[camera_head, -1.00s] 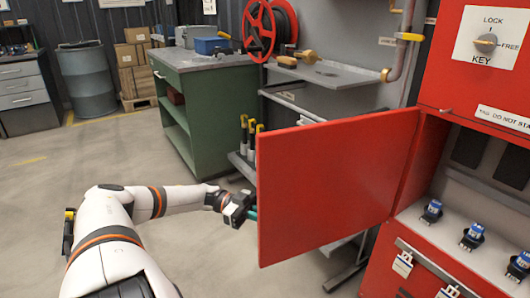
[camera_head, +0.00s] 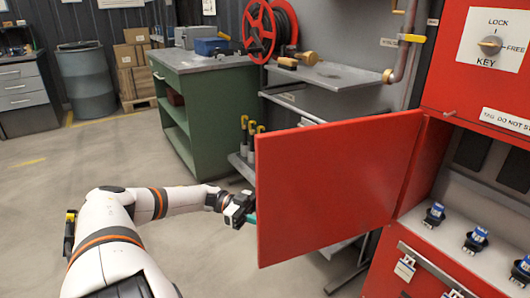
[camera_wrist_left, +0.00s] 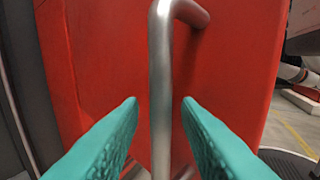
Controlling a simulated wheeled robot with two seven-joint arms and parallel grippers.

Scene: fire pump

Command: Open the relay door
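The red relay door (camera_head: 335,190) stands swung wide open from the red cabinet, its hinge edge at the right. My left gripper (camera_head: 250,214) is at the door's free left edge, and its fingertips are mostly hidden behind the panel in the head view. In the left wrist view, the two teal fingers (camera_wrist_left: 160,100) stand apart on either side of a metal bar handle (camera_wrist_left: 161,85) on the red door (camera_wrist_left: 100,60). Gaps show between each finger and the bar. My right gripper is not in view.
Inside the open cabinet (camera_head: 480,220), several blue-topped relays (camera_head: 475,240) stand on a grey shelf. A key switch (camera_head: 490,45) is above. A green workbench (camera_head: 205,110) and a hose reel (camera_head: 270,28) stand behind the door. The floor at left is clear.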

